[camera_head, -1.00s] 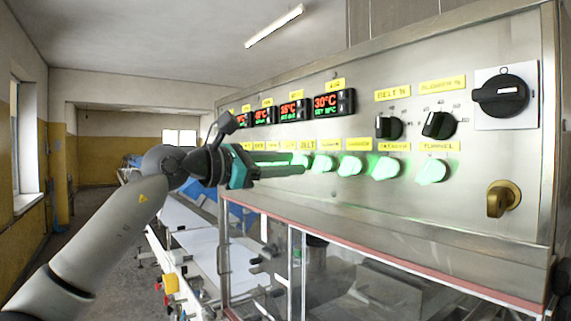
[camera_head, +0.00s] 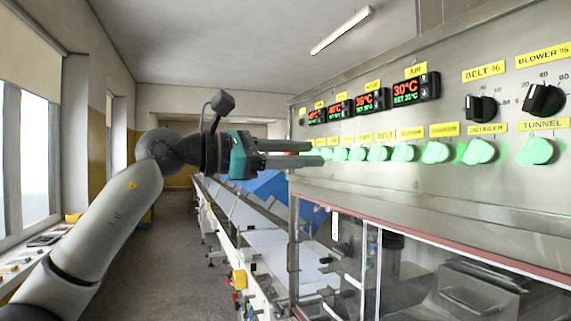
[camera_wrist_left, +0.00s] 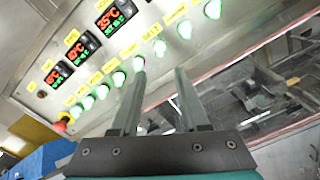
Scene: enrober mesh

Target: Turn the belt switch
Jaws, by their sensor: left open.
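The belt switch (camera_head: 378,153) is a green-lit knob under the yellow BELT label (camera_head: 386,136), in the lower row of the steel control panel (camera_head: 450,112). In the left wrist view, the knob that seems to be the belt switch (camera_wrist_left: 160,48) lies just beyond the gap between the fingertips. My left gripper (camera_head: 316,153) is open and empty, its fingers pointing at the panel. In the head view its tips are left of the belt switch and cover part of the knob row's far end. No contact with a knob shows. My right gripper is not in view.
Similar green-lit knobs stand close on both sides, including the detailer (camera_head: 480,151) and tunnel (camera_head: 538,150) knobs. Black dials (camera_head: 481,108) and red displays (camera_head: 415,88) sit above. A glazed enclosure (camera_head: 400,262) stands below the panel; a conveyor (camera_head: 262,240) runs behind.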

